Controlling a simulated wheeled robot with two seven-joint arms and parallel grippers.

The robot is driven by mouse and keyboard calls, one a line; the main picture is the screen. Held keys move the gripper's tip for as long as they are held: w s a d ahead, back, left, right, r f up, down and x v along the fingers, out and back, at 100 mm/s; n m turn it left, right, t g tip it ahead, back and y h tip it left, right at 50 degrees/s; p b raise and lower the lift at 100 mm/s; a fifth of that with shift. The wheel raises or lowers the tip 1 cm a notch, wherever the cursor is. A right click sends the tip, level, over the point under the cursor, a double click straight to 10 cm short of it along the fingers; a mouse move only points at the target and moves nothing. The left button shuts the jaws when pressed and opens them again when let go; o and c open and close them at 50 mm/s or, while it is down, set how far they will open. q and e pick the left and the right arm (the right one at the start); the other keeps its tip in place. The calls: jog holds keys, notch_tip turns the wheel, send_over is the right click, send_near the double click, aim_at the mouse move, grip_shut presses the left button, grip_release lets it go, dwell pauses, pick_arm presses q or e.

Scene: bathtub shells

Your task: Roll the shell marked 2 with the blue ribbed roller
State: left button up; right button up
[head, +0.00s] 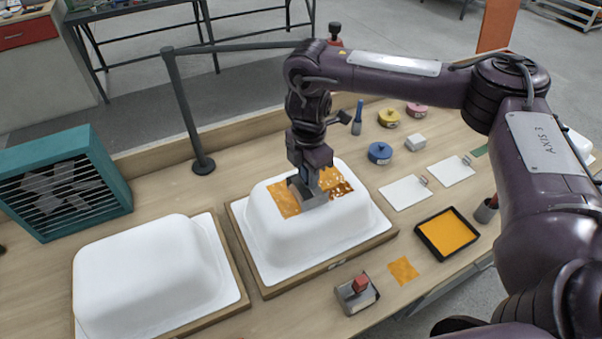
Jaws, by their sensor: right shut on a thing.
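A white bathtub shell (345,225) lies upturned on a wooden board in the middle, with orange patches (285,199) on its top. Another white shell (150,265) lies on a board at the left. No number is readable on either shell. My right gripper (308,184) points down over the top of the middle shell. It is shut on a grey tool (316,199) at the orange patches; the gripper hides much of it, so I cannot tell whether it is the ribbed roller. A blue-handled tool (358,116) stands behind the shell. My left gripper is out of view.
A black tray of orange material (447,233), an orange patch (403,270) and a red-handled block (358,293) lie front right. White cards (405,192), a blue tin (380,152) and yellow tin (389,117) are beyond. A teal fan (65,183) stands left.

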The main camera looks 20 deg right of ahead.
jog(key=shift+d, duration=1.1)
jog(key=shift+d+p, duration=1)
jog(key=shift+d, duration=1.5)
jog(key=shift+w+d+p, duration=0.1)
jog(key=shift+d+p, duration=0.35)
jog(key=shift+d, duration=2.15)
jog(key=shift+a+p, duration=0.1)
jog(key=shift+p, duration=0.25)
jog(key=shift+a+p, duration=0.75)
jog(key=shift+a, duration=1.05)
jog(key=shift+a+p, duration=0.6)
jog(key=shift+a, duration=0.2)
jog(key=shift+a+f, duration=0.15)
jog(key=shift+a, duration=0.85)
jog(key=shift+s+a+p, duration=0.3)
jog(key=shift+a+p, duration=0.4)
jog(key=shift+a, duration=1.05)
jog(key=shift+a+p, duration=0.6)
jog(key=shift+a, duration=0.2)
jog(key=shift+s+a+p, duration=0.1)
jog(key=shift+a+p, duration=0.85)
jog(key=shift+a, duration=3.25)
jog(key=shift+w+b, duration=0.35)
jog(key=shift+w, duration=0.4)
jog(key=shift+w+b, duration=0.3)
jog(key=shift+w, duration=0.85)
